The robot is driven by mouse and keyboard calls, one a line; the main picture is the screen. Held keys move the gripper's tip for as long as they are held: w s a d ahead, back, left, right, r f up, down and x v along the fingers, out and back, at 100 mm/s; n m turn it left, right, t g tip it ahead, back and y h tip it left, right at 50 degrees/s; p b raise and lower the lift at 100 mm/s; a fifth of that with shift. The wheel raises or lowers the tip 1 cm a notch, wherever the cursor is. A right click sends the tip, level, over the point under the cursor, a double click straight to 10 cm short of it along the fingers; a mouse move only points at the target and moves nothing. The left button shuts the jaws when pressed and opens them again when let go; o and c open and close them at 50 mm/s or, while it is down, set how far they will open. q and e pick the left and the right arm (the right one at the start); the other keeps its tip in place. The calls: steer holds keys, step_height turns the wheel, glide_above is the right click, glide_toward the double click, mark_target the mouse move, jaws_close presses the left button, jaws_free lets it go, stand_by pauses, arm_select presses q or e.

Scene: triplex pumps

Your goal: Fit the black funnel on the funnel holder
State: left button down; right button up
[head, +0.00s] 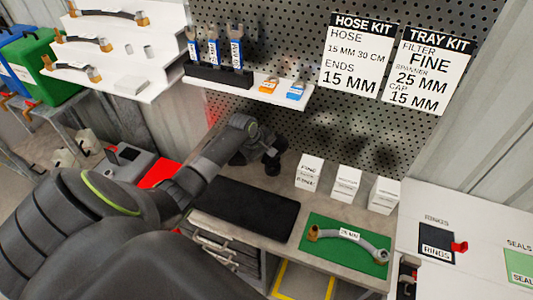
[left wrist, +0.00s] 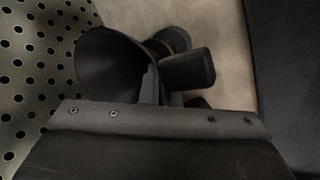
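My left arm reaches across the bench in the head view, with my left gripper (head: 270,152) low in front of the pegboard. In the left wrist view the black funnel (left wrist: 108,68) is a dark cone at upper left, against a finger of my left gripper (left wrist: 160,75). The gripper appears shut on the funnel; the other finger is hidden behind the cone. A round dark part (left wrist: 172,40) stands just beyond the finger; I cannot tell whether it is the funnel holder. In the head view the dark funnel blends with the gripper. My right gripper is not in view.
A black mat (head: 245,210) and a green mat (head: 320,255) with a hose (head: 350,237) lie on the bench. Three white boxes (head: 346,183) stand behind them. A shelf (head: 250,90) with blue-labelled tools (head: 236,52) sits above the gripper.

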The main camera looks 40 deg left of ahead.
mark_target(266, 174)
arm_select(q)
steer(key=shift+p, duration=0.45)
steer(key=shift+f+b, duration=1)
steer(key=shift+f, duration=0.95)
steer(key=c, duration=1.6)
jaws_free()
steer(key=shift+r, duration=0.15)
steer(key=b+v, duration=0.1)
steer(key=v, duration=1.6)
steer(key=shift+s+b, duration=0.1)
steer(key=shift+b, duration=0.2)
